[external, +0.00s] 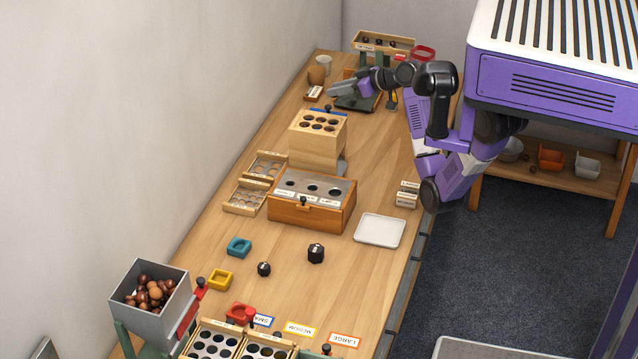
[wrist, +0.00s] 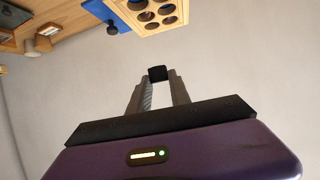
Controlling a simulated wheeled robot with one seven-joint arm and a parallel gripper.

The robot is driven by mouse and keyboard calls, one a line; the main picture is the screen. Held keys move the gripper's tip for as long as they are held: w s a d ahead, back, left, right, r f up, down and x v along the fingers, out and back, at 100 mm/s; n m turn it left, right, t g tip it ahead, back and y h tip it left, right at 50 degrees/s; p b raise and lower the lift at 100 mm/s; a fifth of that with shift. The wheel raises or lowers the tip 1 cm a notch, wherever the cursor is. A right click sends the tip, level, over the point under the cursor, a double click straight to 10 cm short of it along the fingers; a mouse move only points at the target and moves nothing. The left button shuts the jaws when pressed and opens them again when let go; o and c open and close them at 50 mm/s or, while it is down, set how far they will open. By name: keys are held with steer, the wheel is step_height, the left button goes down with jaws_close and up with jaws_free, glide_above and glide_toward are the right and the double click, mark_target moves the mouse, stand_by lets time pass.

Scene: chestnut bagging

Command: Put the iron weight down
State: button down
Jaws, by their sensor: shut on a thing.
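My gripper (external: 333,91) is at the far end of the bench, above the surface near a dark green device (external: 357,103). In the wrist view my gripper (wrist: 159,78) is shut on a small black piece, the iron weight (wrist: 157,73), at its fingertips. The weight cannot be made out in the external view. Two other black weights, a larger one (external: 316,253) and a smaller one (external: 264,268), stand on the near half of the bench.
A wooden block with holes (external: 318,130) stands close to my gripper on the near side. A wooden box with a metal top (external: 311,208) and a white tray (external: 380,230) lie nearer. A cup (external: 323,66) and brown pot (external: 316,76) stand at the far left.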

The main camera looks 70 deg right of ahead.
mark_target(390, 180)
steer(key=s+d+r+n+y, duration=0.2)
steer(key=s+d+r, duration=0.15)
steer(key=s, duration=0.45)
steer(key=s+d+r+n+y, duration=0.1)
steer(key=s+d+r, duration=0.1)
steer(key=s+d, duration=0.45)
steer(key=f, duration=1.2)
steer(key=a+f, duration=0.1)
steer(key=f, duration=1.2)
steer(key=s+a+f, duration=0.1)
steer(key=f, duration=1.2)
steer(key=shift+s+f, duration=0.1)
steer(key=shift+f, duration=0.05)
steer(key=shift+f, duration=0.2)
steer(key=c, duration=1.2)
jaws_free()
steer(key=shift+r, duration=0.1)
steer(key=shift+r, duration=0.15)
steer(key=b+v, duration=0.1)
steer(key=v, duration=1.1)
steer(key=shift+d, duration=0.15)
